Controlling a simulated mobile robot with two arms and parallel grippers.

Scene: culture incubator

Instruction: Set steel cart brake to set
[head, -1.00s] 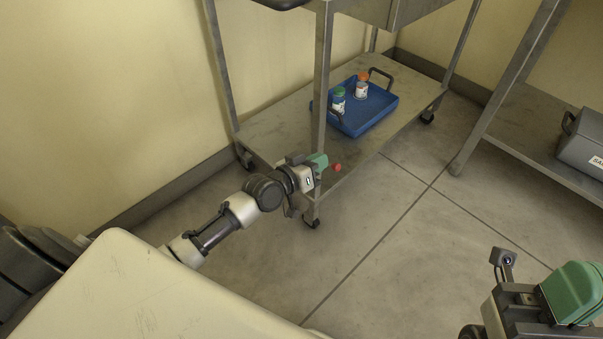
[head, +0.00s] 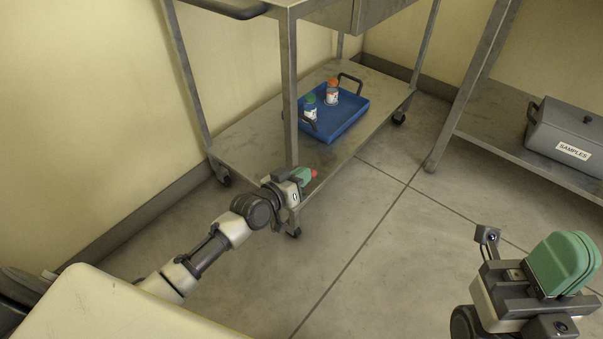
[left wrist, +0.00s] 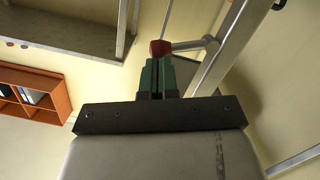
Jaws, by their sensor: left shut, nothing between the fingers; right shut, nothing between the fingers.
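The steel cart (head: 255,138) stands left of centre in the head view, with a lower shelf and castors. A small red knob (head: 314,173) shows at the cart's near corner, just past the tips of my left gripper (head: 306,175). In the left wrist view the red knob (left wrist: 160,47) sits on the end of a grey lever (left wrist: 190,44) beside the cart leg. My left gripper (left wrist: 158,68) is shut, its green fingertips at or very near the knob; I cannot tell if they touch. My right gripper (head: 566,262) is shut and empty at the lower right, far from the cart.
A blue tray (head: 349,125) with two small bottles, one green-capped (head: 310,106) and one orange-capped (head: 332,92), lies on the cart's lower shelf. A grey box labelled SAMPLES (head: 566,135) sits on another shelf at right. The floor between is clear.

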